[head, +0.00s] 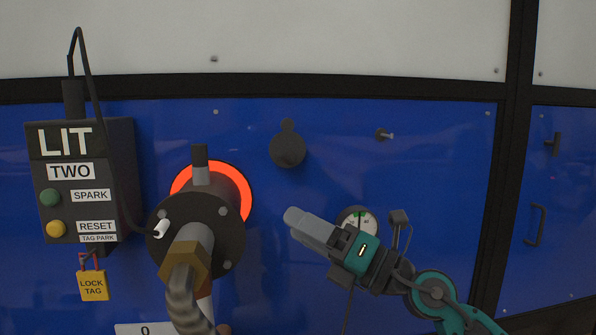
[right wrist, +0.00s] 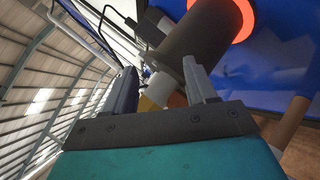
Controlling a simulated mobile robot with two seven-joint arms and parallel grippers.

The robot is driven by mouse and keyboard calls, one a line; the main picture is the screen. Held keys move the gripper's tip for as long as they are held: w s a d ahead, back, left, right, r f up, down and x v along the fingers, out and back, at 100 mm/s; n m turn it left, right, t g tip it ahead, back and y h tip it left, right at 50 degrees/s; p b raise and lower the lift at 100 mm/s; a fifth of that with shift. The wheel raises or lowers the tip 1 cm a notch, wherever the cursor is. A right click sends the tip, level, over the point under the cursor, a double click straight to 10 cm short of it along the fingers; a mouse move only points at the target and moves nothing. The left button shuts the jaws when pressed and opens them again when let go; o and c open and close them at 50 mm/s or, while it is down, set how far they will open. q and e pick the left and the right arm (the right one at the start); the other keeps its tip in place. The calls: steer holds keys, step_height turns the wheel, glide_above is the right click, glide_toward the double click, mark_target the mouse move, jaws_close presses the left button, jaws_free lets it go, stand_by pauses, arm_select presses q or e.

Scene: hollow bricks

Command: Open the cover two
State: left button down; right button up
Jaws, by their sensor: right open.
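A small round dark cover (head: 287,150) with a tab at its top lies flat against the blue panel, right of the burner; I take it for the cover, though it has no readable label. The box (head: 85,180) at the left reads LIT and TWO. My right gripper (head: 293,219) is below the round cover, apart from it in the picture, with its fingers pointing left toward the burner. In the right wrist view the two fingers (right wrist: 160,68) stand apart with nothing held between them. My left gripper is not in view.
A dark burner (head: 172,225) with an orange-red ring (head: 243,190) and a hose (head: 188,290) projects from the panel left of my gripper. A gauge (head: 362,218) is partly hidden behind my gripper. A yellow lock tag (head: 93,285) hangs under the box. A small peg (head: 384,134) sticks out upper right.

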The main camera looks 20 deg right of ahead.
step_height(320, 180, up, 3)
steer(key=w+d+n+g+h, duration=0.1)
steer(key=w+d+n+h, duration=0.15)
steer(key=n, duration=0.35)
steer(key=n+t+h+b, duration=0.1)
steer(key=h, duration=0.4)
glide_toward(295, 159)
steer(key=p+x, duration=0.2)
steer(key=x, duration=0.7)
steer(key=shift+c, duration=0.5)
jaws_close()
